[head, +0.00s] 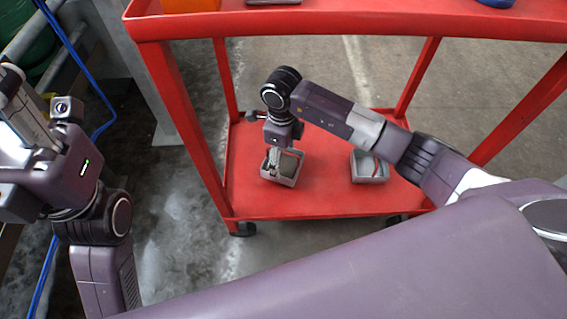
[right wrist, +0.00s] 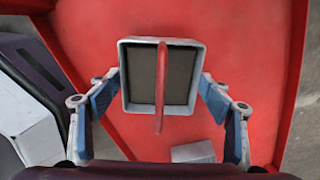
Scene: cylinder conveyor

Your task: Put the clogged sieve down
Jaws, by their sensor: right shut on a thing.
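The sieve (head: 283,181) is a square, pale grey frame with a red handle bar across its top. It is at the left of the cart's lower shelf. In the right wrist view the sieve (right wrist: 143,78) shows a dark grey-brown filled inside. My right gripper (head: 279,162) points down over it and is shut on it, with a blue finger pad at each side of the frame. I cannot tell if its underside touches the shelf. My left gripper (head: 22,105) is at the left edge, away from the cart; its fingers are not clear.
The red cart's lower shelf (head: 322,200) has bare room around the sieve. A second grey square container (head: 370,178) stands to its right. The cart's upper shelf (head: 350,24) and red legs frame the space. Blue cables (head: 88,75) run at the left.

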